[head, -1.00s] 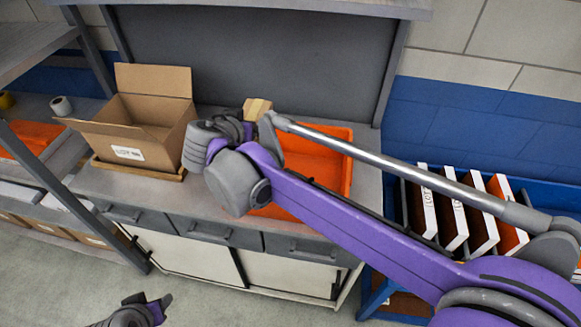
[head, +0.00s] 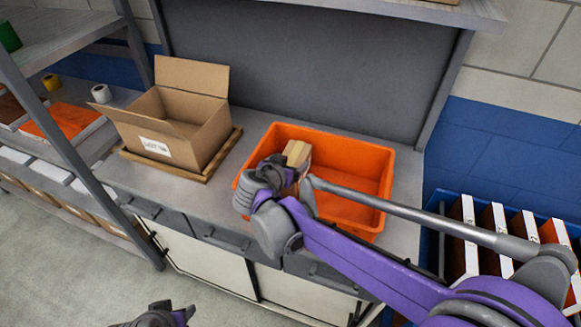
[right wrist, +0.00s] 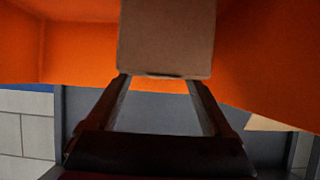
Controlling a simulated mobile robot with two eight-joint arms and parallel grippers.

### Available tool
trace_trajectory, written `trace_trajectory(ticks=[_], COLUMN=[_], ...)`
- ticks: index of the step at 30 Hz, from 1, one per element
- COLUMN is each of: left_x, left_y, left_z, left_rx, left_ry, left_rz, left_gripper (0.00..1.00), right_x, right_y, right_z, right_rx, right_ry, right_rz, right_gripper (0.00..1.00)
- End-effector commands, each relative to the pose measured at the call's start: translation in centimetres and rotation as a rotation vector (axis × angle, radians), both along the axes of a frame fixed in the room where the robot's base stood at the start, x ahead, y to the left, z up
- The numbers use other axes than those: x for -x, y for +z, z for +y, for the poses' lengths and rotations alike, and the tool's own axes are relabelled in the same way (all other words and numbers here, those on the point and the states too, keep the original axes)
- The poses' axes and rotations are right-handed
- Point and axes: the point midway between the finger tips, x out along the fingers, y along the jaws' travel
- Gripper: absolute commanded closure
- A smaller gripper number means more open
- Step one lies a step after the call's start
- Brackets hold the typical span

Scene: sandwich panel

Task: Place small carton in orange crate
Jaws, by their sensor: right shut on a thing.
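The small carton (head: 297,154) is a light brown box with a paler strip of tape on top. My right gripper (head: 290,172) is shut on it and holds it over the left part of the orange crate (head: 362,152). The right wrist view shows the carton (right wrist: 167,38) between the two fingers (right wrist: 165,85), with orange crate walls (right wrist: 75,45) around it. I cannot tell whether the carton touches the crate's floor. The crate stands on the grey worktop, its right part bare. My left gripper (head: 170,312) is at the bottom edge, partly cut off, far from the crate.
A large open cardboard box (head: 175,120) stands on a wooden board (head: 215,165) left of the crate. A blue bin (head: 437,225) with several white-edged orange items is at the right. Shelves (head: 60,30) with rolls are at the left. A grey back panel (head: 300,65) rises behind the worktop.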

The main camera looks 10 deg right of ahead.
Motion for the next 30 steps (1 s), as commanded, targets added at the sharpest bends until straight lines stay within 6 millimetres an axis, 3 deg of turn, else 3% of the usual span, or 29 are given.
trace_trajectory(ticks=[3, 14, 15, 17, 26, 30], left_x=[0.1, 0.1, 0.1, 0.1, 0.0, 0.0], left_y=[-0.3, -0.4, -0.4, -0.4, -0.1, -0.1], left_z=[0.0, 0.0, 0.0, 0.0, 0.0, 0.0], left_rx=[0.000, 0.000, 0.000, 0.000, 0.000, 0.000], left_ry=[0.000, 0.000, 0.000, 0.000, 0.000, 0.000], left_rz=[0.001, 0.002, 0.002, 0.002, 0.001, 0.001], left_gripper=[0.50, 0.50, 0.50, 0.50, 0.50, 0.50], right_x=[0.0, 0.0, 0.0, 0.0, 0.0, 1.4], right_y=[-1.3, -1.7, -1.7, -1.7, -1.3, -0.5], right_z=[0.0, 0.0, 0.0, 0.0, 0.0, 1.0], right_rx=[0.000, 0.000, 0.000, 0.000, 0.000, 0.001], right_ry=[0.000, 0.000, 0.000, 0.000, 0.000, 0.003], right_rz=[0.000, 0.000, 0.000, 0.000, 0.000, 0.000], right_gripper=[1.00, 1.00, 0.10, 0.00, 0.00, 0.00])
